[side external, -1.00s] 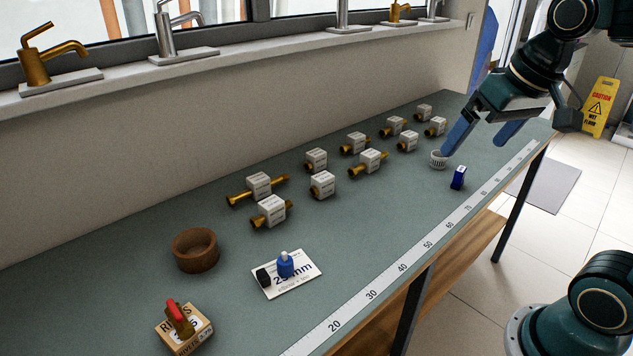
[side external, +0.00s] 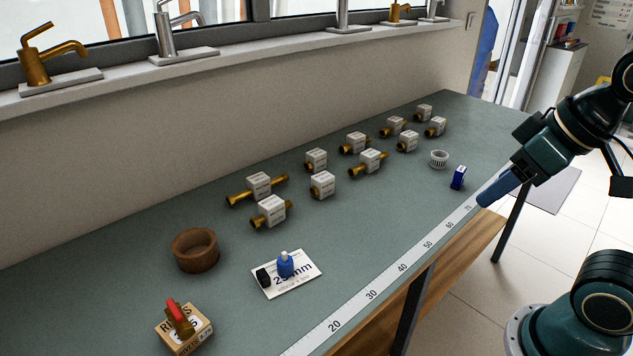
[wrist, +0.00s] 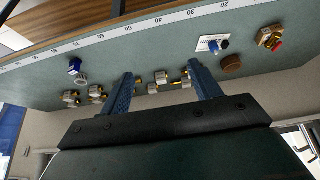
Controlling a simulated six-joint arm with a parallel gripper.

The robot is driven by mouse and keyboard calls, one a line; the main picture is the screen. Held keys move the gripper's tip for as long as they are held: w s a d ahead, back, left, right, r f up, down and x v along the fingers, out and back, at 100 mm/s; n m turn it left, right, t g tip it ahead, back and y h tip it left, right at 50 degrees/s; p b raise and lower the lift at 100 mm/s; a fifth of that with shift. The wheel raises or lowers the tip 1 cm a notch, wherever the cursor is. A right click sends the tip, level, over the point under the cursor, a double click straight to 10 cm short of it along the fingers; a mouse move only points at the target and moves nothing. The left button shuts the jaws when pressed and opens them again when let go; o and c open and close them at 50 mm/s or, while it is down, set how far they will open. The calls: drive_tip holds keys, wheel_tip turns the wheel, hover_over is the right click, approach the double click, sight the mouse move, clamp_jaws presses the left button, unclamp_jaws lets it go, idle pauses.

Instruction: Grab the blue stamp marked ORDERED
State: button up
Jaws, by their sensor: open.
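A small blue block (side external: 458,178) with pale marks stands on the bench near the ruler strip, beside a white slotted ring. It looks like the stamp, but I cannot read ORDERED on it. It also shows at the upper left in the wrist view (wrist: 75,66). My gripper (side external: 487,198) is to the right of the block in the side view, apart from it, over the bench's front edge. In the wrist view my gripper (wrist: 160,76) has its two blue fingers wide apart with nothing held between them.
The white slotted ring (side external: 439,159) is close to the block. Several tagged brass fittings (side external: 369,161) line the bench. Further left are a card (side external: 305,281) with a blue bottle-like item (side external: 285,265), a brown ring (side external: 195,250) and a box (side external: 188,335) with a red-handled valve.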

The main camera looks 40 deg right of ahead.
drive_tip(key=shift+c, duration=0.9)
drive_tip(key=w+d+r+m+g+h, duration=0.1)
drive_tip(key=w+d+r+m+g, duration=0.15)
drive_tip(key=w+d+m, duration=0.9)
drive_tip(key=w+d+f+m+g, duration=0.1)
drive_tip(key=w+d+f, duration=0.2)
drive_tip(key=d, duration=0.5)
drive_tip(key=w+d+f+m+g, duration=0.1)
drive_tip(key=w+d+f+m, duration=0.1)
drive_tip(key=d+f, duration=0.4)
drive_tip(key=w+d+f+m+g+y, duration=0.1)
drive_tip(key=w+d+f, duration=0.2)
drive_tip(key=d, duration=0.8)
drive_tip(key=shift+w+d+f, duration=0.25)
drive_tip(key=shift+w+f, duration=0.1)
drive_tip(key=shift+f, duration=0.5)
